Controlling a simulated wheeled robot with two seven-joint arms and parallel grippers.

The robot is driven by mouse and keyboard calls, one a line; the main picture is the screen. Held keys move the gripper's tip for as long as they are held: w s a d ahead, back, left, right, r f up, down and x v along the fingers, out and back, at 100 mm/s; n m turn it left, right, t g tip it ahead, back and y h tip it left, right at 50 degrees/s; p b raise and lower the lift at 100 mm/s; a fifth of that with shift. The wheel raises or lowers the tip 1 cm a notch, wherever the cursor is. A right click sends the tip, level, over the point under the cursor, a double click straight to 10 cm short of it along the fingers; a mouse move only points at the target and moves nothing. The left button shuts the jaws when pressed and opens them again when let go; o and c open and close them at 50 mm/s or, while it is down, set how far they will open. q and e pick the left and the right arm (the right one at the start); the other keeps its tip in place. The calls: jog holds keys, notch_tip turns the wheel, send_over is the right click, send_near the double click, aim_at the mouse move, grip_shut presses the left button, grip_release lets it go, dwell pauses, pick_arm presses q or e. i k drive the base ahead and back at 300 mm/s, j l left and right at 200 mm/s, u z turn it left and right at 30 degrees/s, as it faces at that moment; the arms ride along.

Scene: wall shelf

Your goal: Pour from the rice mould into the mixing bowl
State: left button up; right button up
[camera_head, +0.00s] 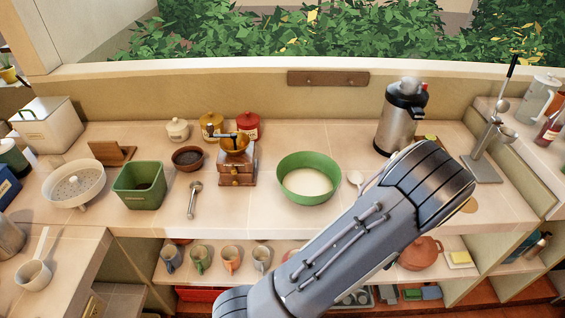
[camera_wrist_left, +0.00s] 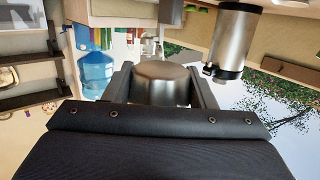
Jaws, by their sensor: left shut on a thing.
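The mixing bowl, a round green bowl (camera_head: 308,198) with a pale inside, stands on the counter right of the coffee grinder. I cannot tell whether the pale surface is contents or lining. In the left wrist view my left gripper (camera_wrist_left: 163,85) is shut on a shiny metal vessel (camera_wrist_left: 163,80), which looks like the rice mould. Its opening and contents are hidden, and I cannot tell how far it is tilted. In the head view my arm crosses in front of the counter right of the bowl; its gripper and the vessel are hidden. My right gripper is not in view.
A steel airpot (camera_head: 398,125) stands behind my arm, and a ladle stand (camera_head: 483,165) is to its right. The coffee grinder (camera_head: 237,168), a brown bowl (camera_head: 188,159), a green square tub (camera_head: 140,197) and a white colander (camera_head: 75,193) stand left of the bowl.

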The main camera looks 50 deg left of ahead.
aim_at(306, 178)
jog(key=i+l+u, duration=0.1)
jog(key=u, duration=0.35)
jog(key=i+l+u, duration=0.15)
jog(key=u, duration=0.35)
jog(key=l+u, duration=0.15)
jog(key=u, duration=0.3)
jog(key=i+l+u, duration=0.1)
jog(key=u, duration=0.35)
jog(key=l+u, duration=0.3)
jog(key=u, duration=0.2)
